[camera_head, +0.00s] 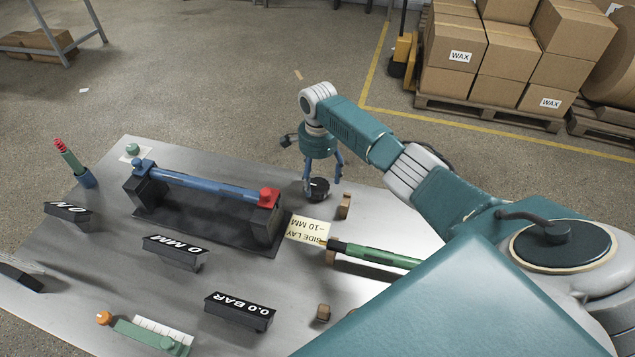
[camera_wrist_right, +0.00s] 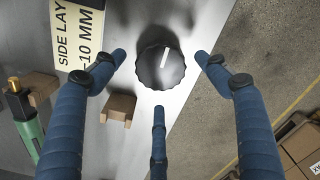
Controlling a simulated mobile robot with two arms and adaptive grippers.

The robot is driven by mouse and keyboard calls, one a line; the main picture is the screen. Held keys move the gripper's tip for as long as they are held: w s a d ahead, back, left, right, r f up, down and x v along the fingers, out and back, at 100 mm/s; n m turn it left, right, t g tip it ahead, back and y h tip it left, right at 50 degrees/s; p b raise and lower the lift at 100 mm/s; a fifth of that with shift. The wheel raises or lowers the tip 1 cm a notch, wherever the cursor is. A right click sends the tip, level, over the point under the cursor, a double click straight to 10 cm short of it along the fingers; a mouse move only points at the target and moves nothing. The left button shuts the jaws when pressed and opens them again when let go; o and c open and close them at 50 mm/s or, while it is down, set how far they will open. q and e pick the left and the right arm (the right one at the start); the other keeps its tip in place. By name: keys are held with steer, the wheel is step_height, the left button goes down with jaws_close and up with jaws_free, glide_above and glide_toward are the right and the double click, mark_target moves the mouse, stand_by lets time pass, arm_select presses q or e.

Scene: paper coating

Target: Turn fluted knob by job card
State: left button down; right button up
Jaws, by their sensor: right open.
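The black fluted knob (camera_head: 318,188) stands on the grey table near its far right edge. In the right wrist view the knob (camera_wrist_right: 160,70) shows from above, with a white mark pointing almost straight up the picture. My right gripper (camera_head: 322,178) is over the knob, pointing down. Its blue fingers (camera_wrist_right: 160,78) are spread open around the knob, with gaps visible. The cream job card (camera_head: 307,230) reads "SIDE LAY -10 MM"; it also shows in the right wrist view (camera_wrist_right: 77,30). The display (camera_head: 174,251) reads "0 MM". My left gripper is not in view.
A blue roller (camera_head: 205,186) between black blocks, one with a red knob (camera_head: 269,197), lies left of the card. A green-handled tool (camera_head: 375,254) rests on wooden blocks. Wax boxes (camera_head: 459,54) stand on the floor behind.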

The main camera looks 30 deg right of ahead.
mark_target(318, 186)
step_height(318, 186, down, 3)
steer(key=shift+w+r, duration=0.1)
steer(key=shift+c, duration=0.5)
steer(key=c, duration=1.1)
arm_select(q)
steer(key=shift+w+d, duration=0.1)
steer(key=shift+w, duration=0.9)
arm_select(e)
steer(key=shift+o, duration=0.2)
